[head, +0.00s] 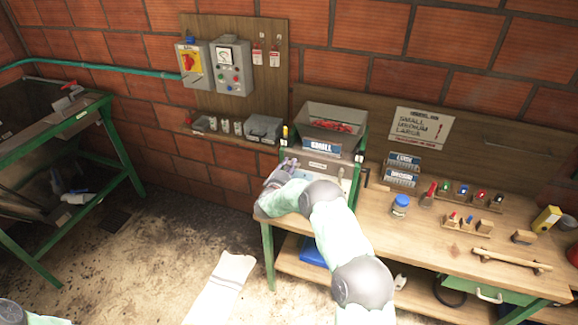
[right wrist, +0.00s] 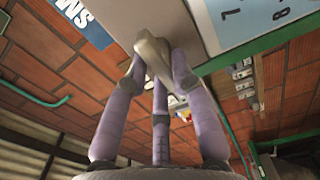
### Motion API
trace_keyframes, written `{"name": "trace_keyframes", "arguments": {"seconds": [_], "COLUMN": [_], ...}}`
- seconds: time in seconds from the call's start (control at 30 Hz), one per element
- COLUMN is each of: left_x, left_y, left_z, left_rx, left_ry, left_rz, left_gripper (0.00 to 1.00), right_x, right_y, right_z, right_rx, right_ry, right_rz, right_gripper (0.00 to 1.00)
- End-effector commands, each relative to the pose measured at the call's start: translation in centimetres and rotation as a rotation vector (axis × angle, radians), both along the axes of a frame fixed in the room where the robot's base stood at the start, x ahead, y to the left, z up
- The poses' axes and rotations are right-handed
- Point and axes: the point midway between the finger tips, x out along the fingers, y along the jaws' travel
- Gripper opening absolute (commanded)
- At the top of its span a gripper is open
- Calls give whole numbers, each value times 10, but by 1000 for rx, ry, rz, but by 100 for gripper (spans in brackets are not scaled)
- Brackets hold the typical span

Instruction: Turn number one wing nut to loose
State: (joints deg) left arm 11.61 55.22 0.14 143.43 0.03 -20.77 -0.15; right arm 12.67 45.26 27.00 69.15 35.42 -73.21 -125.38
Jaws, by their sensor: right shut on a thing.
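The wing nut (right wrist: 152,55), a pale grey metal piece, shows in the right wrist view just below the machine's light panel. My right gripper (right wrist: 157,68) has its purple-grey fingers closed around it. In the head view my right gripper (head: 279,176) is at the left front of the pulper (head: 318,164), and I cannot make out the nut behind it. The pulper has an open hopper (head: 334,111) on top with red fruit in it and a blue label reading SMALL. I see no number on the nut. My left gripper is outside the view.
The wooden bench (head: 450,240) right of the pulper holds a blue-lidded jar (head: 400,205), small labelled boxes and racks of coloured pieces. A control box (head: 231,67) and a shelf are on the brick wall. A green-framed stand (head: 112,150) is at left; floor lies between.

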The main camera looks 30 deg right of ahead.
Motion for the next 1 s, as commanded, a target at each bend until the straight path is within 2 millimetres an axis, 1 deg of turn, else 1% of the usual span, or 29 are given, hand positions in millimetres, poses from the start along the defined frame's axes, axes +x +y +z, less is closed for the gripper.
{"name": "trace_keyframes", "arguments": {"seconds": [0.07,0.1,0.17,0.2,0.5,0.63,0.77,1.0], "left_x": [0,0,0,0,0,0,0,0], "left_y": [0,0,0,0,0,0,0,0], "left_z": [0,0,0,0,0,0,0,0], "left_rx": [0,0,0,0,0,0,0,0], "left_ry": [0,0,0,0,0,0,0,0], "left_rz": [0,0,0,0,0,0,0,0], "left_gripper": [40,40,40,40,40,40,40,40], "right_x": [0,0,0,0,0,-4,-16,-47], "right_y": [1,1,1,0,1,6,21,58], "right_z": [0,0,0,0,0,0,0,1], "right_rx": [-1,0,0,1,1,1,0,1], "right_ry": [-1,-1,-1,-1,-1,-1,0,-1], "right_rz": [2,2,1,1,1,2,3,4], "right_gripper": [0,31,48,52,52,52,52,52]}}
